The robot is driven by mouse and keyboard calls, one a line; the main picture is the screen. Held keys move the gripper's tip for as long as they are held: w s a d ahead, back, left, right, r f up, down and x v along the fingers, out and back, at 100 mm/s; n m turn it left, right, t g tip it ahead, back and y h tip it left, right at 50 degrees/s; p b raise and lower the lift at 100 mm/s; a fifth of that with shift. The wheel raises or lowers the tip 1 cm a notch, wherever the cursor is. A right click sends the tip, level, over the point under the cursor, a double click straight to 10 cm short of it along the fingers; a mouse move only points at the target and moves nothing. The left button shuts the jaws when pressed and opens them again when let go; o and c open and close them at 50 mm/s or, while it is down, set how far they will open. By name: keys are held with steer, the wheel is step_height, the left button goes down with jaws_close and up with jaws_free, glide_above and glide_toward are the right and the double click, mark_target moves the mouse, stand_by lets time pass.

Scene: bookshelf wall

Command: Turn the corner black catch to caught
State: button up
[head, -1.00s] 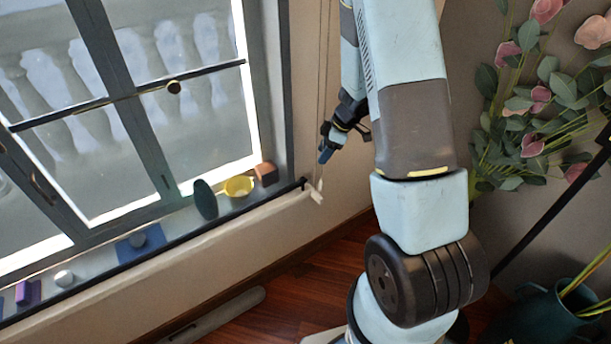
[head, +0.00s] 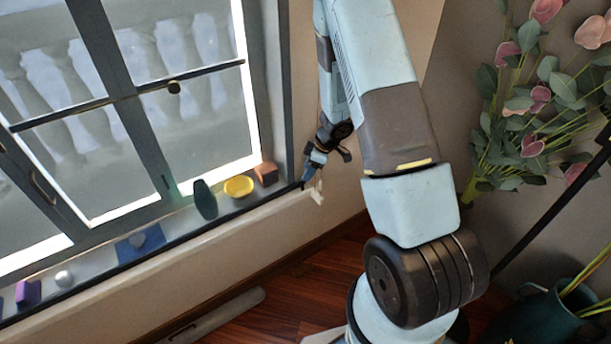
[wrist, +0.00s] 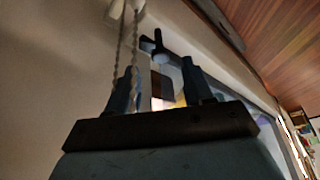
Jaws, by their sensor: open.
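The corner black catch (wrist: 157,45) shows in the wrist view as a small dark knob with a bar, just beyond my fingertips and between their lines. In the head view the black catch (head: 301,185) is a small dark spot at the right end of the sill's dark front edge, partly hidden by my gripper. My gripper (head: 306,179) is at that corner, pointing down and left. In the wrist view my gripper (wrist: 160,75) has its two fingers apart with nothing clearly held between them. I cannot tell whether a fingertip touches the catch, nor how the catch is turned.
Twisted cords (wrist: 126,50) hang close by the left finger in the wrist view. A white fitting (head: 317,192) is right of the corner. On the sill stand a brown block (head: 266,173), a yellow bowl (head: 239,187) and a dark green oval (head: 205,199). Flowers (head: 530,100) fill the right.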

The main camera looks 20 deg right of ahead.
mark_target(304, 183)
steer(key=shift+x, duration=1.8)
jaws_close()
